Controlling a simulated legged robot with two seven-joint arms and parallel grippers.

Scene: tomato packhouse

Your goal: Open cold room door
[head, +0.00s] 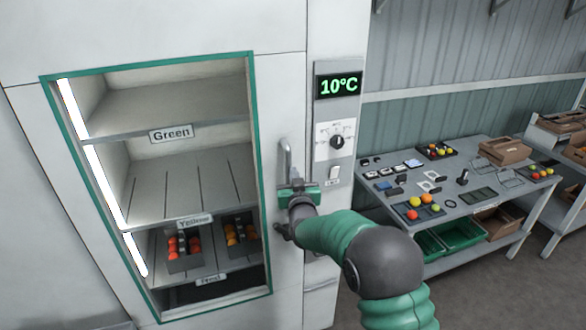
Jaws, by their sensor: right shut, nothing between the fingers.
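The white cold room door (278,85) has a large teal-framed window and looks shut, its right edge beside the control panel. Its upright grey bar handle (286,152) is near that right edge. My right gripper (294,180) is at the lower part of the handle, with its fingers shut and nothing held between them. The gripper hides the handle's lower end, and I cannot tell whether it touches the bar. My left gripper is out of view.
The control panel (347,110) shows 10°C above a dial (337,142) and a switch. A grey worktable (465,208) with tomatoes and tools stands at right; floor in front is clear.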

